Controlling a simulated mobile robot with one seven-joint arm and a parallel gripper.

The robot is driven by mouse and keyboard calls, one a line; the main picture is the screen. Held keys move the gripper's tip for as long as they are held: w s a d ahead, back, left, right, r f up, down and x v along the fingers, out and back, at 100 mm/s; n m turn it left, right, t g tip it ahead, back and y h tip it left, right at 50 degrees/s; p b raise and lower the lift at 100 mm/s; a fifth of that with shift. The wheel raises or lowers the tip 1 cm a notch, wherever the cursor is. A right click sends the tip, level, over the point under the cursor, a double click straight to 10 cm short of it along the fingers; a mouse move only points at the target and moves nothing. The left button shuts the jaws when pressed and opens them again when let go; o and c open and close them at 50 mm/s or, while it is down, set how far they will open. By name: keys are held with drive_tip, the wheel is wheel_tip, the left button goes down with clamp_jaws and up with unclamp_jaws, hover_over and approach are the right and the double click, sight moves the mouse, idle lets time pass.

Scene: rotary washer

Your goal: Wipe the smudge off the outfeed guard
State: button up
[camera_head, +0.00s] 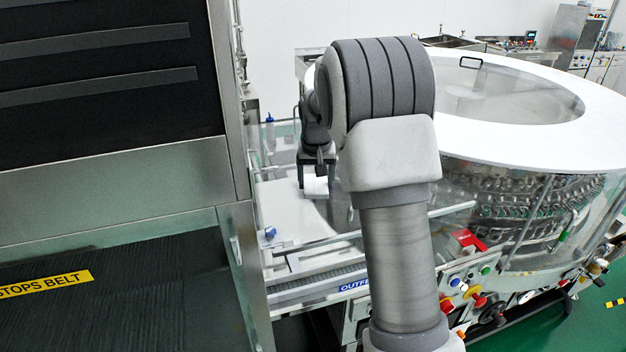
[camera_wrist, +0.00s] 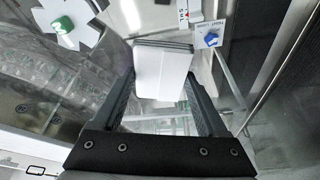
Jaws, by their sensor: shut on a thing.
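My gripper (camera_head: 318,160) hangs above the outfeed area at the middle left of the head view, partly hidden by my own arm. In the wrist view my gripper (camera_wrist: 160,80) is shut on a white folded cloth or pad (camera_wrist: 161,68), which sits between the two dark fingers. The cloth also shows under the fingers in the head view (camera_head: 315,188). Clear panels (camera_head: 280,135) surround the outfeed area; I cannot tell which is the outfeed guard. I cannot make out the smudge, nor whether the cloth touches a panel.
A steel cabinet with a dark belt (camera_head: 110,300) stands at the left. The round washer with a white top rim (camera_head: 520,150) fills the right. A blue knob (camera_head: 270,232) sits on the outfeed side. Buttons line the control panel (camera_head: 470,280). A green knob (camera_wrist: 63,30) shows in the wrist view.

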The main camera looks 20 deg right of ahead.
sight(314, 196)
drive_tip(key=shift+s, duration=0.65)
drive_tip(key=shift+s+f+b, duration=0.15)
drive_tip(key=shift+s+b, duration=1)
drive_tip(key=shift+s, duration=0.65)
drive_tip(key=shift+a, duration=0.85)
drive_tip(key=shift+w+r+p, duration=0.25)
drive_tip(key=shift+w+p, duration=0.1)
drive_tip(key=shift+w, duration=0.1)
drive_tip(key=shift+w+p, duration=0.8)
drive_tip(key=shift+w, duration=1)
drive_tip(key=shift+w+f+p, duration=0.1)
drive_tip(key=shift+w+p, duration=1.2)
drive_tip(key=shift+w, duration=1.25)
drive_tip(key=shift+w+f, duration=0.2)
drive_tip(key=shift+w, duration=0.3)
